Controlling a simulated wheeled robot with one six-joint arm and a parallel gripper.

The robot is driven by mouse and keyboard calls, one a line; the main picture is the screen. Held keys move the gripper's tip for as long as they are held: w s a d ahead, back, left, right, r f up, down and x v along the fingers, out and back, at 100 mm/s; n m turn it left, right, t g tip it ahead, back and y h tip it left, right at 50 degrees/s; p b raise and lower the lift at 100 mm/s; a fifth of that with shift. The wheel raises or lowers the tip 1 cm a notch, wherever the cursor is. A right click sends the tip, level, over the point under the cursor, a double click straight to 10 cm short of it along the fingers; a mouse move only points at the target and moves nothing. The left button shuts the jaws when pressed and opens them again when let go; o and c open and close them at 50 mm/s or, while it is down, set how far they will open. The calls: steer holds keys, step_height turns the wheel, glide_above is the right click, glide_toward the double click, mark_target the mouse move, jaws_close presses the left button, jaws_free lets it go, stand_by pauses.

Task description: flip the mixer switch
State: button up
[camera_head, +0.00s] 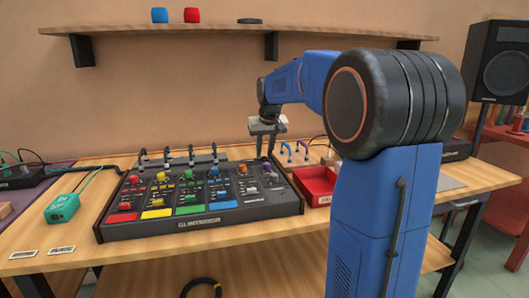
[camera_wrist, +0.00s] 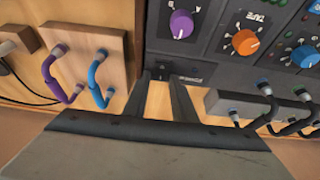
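The mixer (camera_head: 200,222) is a dark console on the wooden table, with rows of coloured knobs and faders. Its panel also fills the upper right of the wrist view (camera_wrist: 205,72), with a purple knob (camera_wrist: 181,24) and an orange knob (camera_wrist: 245,42). My gripper (camera_head: 265,156) points down over the mixer's back right corner. In the wrist view its two fingers (camera_wrist: 163,82) are apart with nothing held between them. A small dark part (camera_wrist: 160,70) of the panel shows between the fingertips. I cannot tell whether it is the switch, or whether the fingers touch it.
Right of the mixer are a red tray (camera_head: 316,184) and a wooden block with purple and blue cables (camera_wrist: 82,70). Several black cable plugs (camera_wrist: 265,90) stand along the mixer's back edge. A teal box (camera_head: 62,208) lies at left. A shelf (camera_head: 230,31) hangs above.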

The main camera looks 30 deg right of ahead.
mark_target(266, 160)
jaws_close()
steer(key=shift+w, duration=0.1)
steer(key=shift+w+d+g, duration=0.1)
steer(key=shift+w+g, duration=0.1)
steer(key=shift+g, duration=0.4)
steer(key=shift+w+g+y, duration=0.1)
steer(key=shift+g+y, duration=0.3)
steer(key=shift+g, duration=0.3)
steer(key=shift+o, duration=2.1)
jaws_free()
step_height(266, 160, up, 17)
steer(key=s, duration=0.2)
steer(key=shift+a, duration=0.25)
